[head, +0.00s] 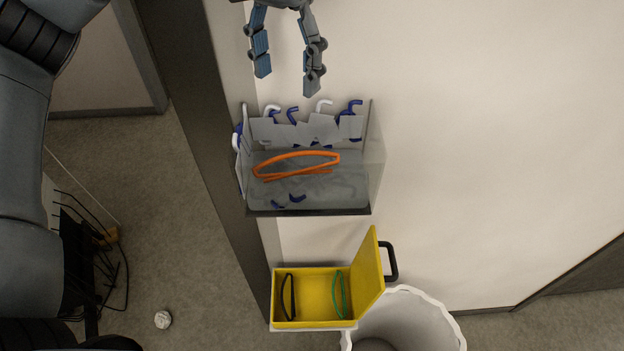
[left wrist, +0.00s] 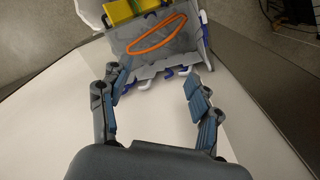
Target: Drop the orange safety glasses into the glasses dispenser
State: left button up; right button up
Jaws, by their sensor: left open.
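The orange safety glasses (head: 297,163) lie inside the clear glasses dispenser (head: 308,212), which is mounted on the wall and holds several blue and white glasses pieces. The orange glasses also show in the left wrist view (left wrist: 157,36), within the dispenser (left wrist: 125,42). My left gripper (head: 288,86) is open and empty just above the dispenser in the head view, with its fingers apart from the glasses. In the left wrist view the two fingers (left wrist: 158,84) are spread and nothing is between them. My right gripper is not in view.
An open yellow box (head: 316,292) below the dispenser holds a black pair (head: 287,296) and a green pair (head: 339,293) of glasses. A white bin (head: 408,320) stands at its right. A dark wire rack (head: 88,255) and a crumpled white ball (head: 162,319) are at left on the floor.

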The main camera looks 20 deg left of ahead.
pick_arm(q)
notch_tip(320, 180, up, 9)
jog(key=shift+f, duration=0.2)
dwell(0.6)
